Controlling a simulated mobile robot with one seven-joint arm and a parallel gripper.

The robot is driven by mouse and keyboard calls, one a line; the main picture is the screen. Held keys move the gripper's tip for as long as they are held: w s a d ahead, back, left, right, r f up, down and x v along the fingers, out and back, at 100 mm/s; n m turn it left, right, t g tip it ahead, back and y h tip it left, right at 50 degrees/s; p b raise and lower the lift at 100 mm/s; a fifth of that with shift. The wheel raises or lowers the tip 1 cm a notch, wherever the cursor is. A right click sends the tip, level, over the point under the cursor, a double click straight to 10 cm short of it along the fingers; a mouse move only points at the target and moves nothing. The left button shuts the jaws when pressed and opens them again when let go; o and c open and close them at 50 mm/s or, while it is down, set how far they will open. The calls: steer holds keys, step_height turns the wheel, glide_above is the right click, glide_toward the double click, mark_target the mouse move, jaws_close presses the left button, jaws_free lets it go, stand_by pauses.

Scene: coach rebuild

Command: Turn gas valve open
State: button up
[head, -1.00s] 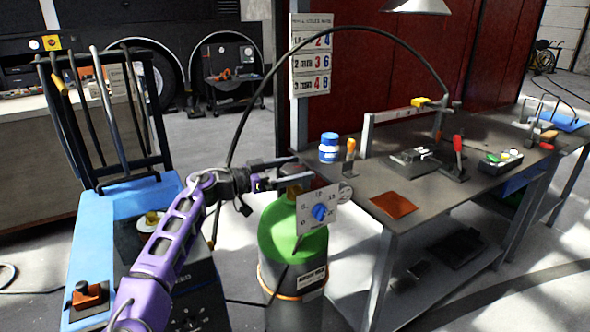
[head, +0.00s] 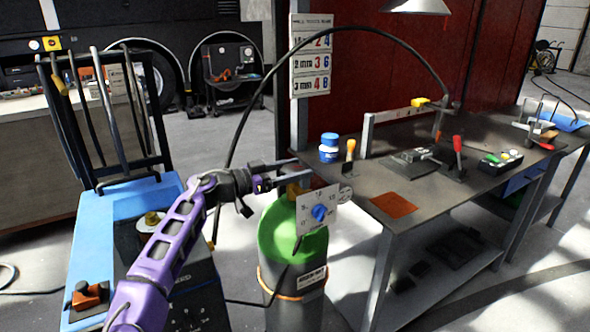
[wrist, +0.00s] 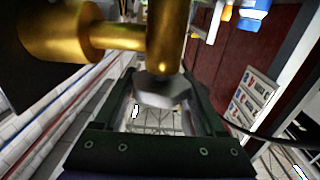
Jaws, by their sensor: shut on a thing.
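The gas cylinder (head: 292,240) stands upright in the middle of the head view, with a green shoulder and a dark body. A pale dial plate (head: 330,203) with a blue knob (head: 319,212) is in front of its top. The brass gas valve (head: 299,187) sits on the cylinder's top, partly hidden by the plate and fingers. My gripper (head: 306,174) reaches it from the left. In the wrist view the brass valve body (wrist: 163,35) fills the top, and its grey faceted handle (wrist: 160,92) lies between my two fingers. My gripper is shut on this handle.
A grey workbench (head: 345,185) with tools stands close to the right of the cylinder. A blue cart (head: 85,230) with a machine is at the left. Floor is open behind the arm.

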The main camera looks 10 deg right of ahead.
steer(key=n+t+y, duration=0.2)
steer(key=n+t, duration=0.1)
steer(key=t, duration=0.2)
steer(key=shift+n, duration=0.3)
steer(key=n+t+y, duration=0.3)
steer(key=t+y, duration=0.1)
steer(key=shift+n, duration=0.3)
steer(key=shift+w+a+n+t+y+p, duration=0.1)
steer(key=shift+n+t+y+p, duration=0.2)
steer(key=shift+n+t+y, duration=1)
steer(key=shift+w+a+n+t+y+p, duration=0.1)
steer(key=shift+n+t+y+p, duration=0.25)
steer(key=shift+n+y, duration=1.05)
steer(key=shift+m+y, duration=0.3)
steer(key=shift+y, duration=0.5)
steer(key=o, duration=1.3)
steer(key=shift+s, duration=0.1)
